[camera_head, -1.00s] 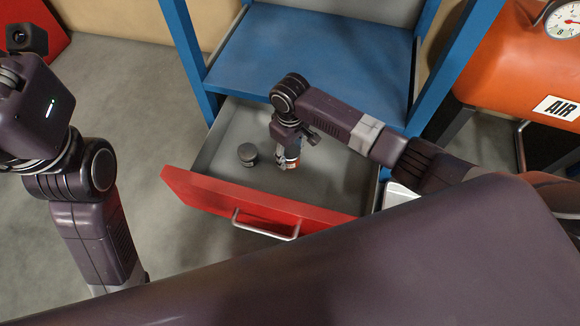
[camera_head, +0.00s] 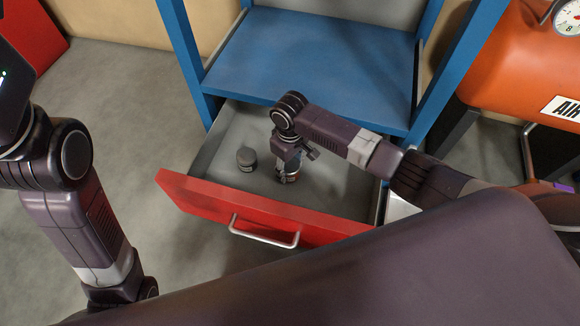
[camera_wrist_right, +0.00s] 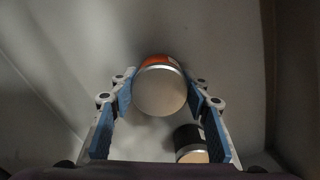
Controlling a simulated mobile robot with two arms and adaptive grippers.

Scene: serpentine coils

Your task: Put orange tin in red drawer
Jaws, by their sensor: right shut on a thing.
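The orange tin (camera_wrist_right: 160,90) sits between the two fingers of my right gripper (camera_wrist_right: 161,108) in the right wrist view, its pale round end facing the camera and an orange band at its far edge. In the head view my right gripper (camera_head: 287,172) points down inside the open red drawer (camera_head: 200,190), shut on the tin, which is mostly hidden there. The tin is at or close to the drawer floor; I cannot tell whether it touches. My left arm shows at the left, but its gripper is not in view.
A dark grey tin (camera_head: 246,158) stands in the drawer left of my right gripper; it also shows in the wrist view (camera_wrist_right: 188,143). The blue shelf (camera_head: 310,55) is above the drawer. An orange air tank (camera_head: 530,70) stands at the right.

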